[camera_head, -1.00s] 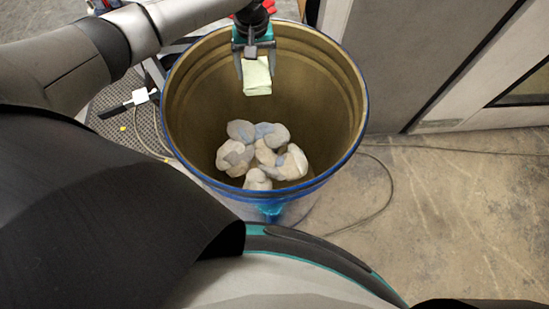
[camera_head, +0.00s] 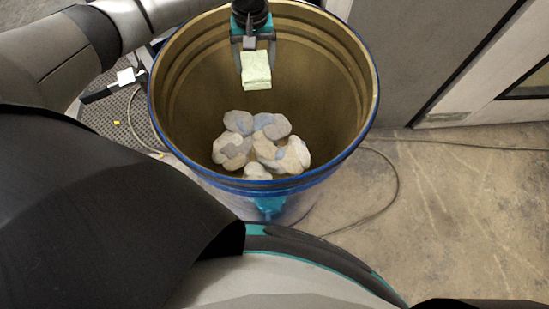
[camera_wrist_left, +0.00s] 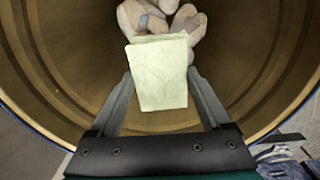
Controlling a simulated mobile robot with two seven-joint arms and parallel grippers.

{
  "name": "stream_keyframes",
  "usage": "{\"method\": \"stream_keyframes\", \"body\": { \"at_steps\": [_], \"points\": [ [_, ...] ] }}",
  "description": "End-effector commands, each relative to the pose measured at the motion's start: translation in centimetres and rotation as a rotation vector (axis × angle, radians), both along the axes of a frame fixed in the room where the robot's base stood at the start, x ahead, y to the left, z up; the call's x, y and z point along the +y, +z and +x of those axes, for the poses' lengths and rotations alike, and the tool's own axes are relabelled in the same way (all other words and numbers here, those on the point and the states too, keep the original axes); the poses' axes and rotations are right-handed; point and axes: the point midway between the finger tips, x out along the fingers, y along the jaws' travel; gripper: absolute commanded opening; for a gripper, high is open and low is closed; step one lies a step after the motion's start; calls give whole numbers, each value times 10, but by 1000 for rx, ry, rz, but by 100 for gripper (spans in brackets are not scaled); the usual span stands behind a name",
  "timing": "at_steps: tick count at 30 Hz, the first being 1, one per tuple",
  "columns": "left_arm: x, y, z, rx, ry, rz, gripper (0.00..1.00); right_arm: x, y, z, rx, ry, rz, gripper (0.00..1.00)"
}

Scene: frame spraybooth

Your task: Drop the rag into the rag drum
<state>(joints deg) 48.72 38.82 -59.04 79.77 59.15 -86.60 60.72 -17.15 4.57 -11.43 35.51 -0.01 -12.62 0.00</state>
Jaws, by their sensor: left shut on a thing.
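The rag (camera_head: 256,70) is a small pale yellow-green folded cloth. My left gripper (camera_head: 255,52) is shut on it and holds it over the open mouth of the rag drum, near the far side. The rag drum (camera_head: 345,160) is a large open drum with a blue rim and a tan inside. In the left wrist view the rag (camera_wrist_left: 160,75) hangs between the fingers of my left gripper (camera_wrist_left: 160,90), with the drum's inside wall (camera_wrist_left: 60,70) around it. My right gripper is not in view.
A cable (camera_head: 390,185) lies on the concrete floor to the right. A grey door or panel (camera_head: 420,60) stands at the upper right. A dark mesh mat (camera_head: 115,115) lies left of the drum.

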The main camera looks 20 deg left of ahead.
Motion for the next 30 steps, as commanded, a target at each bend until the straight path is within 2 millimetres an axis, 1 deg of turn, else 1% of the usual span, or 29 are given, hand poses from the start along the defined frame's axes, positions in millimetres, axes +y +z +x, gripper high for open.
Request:
{"method": "stream_keyframes", "body": {
  "at_steps": [5, 6, 11, 18, 20, 22, 26, 30],
  "points": [
    [0, 1, 0, -1, 0, 0, 28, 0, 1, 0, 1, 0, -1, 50],
    [0, 1, 0, -1, 0, 0, 82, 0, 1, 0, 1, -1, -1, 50],
    [0, 1, 0, 0, 0, 0, 100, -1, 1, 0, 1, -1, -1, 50],
    [0, 1, 0, 0, 0, 0, 100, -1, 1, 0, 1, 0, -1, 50],
    [0, 4, 0, -1, 0, 0, 100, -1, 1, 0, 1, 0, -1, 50],
    [0, 11, 1, -3, 0, -1, 100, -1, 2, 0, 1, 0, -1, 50],
    [0, 34, 1, -4, 0, 0, 100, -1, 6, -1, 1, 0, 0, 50],
    [0, 69, 1, -6, -1, -3, 100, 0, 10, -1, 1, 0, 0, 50]
  ]
}}
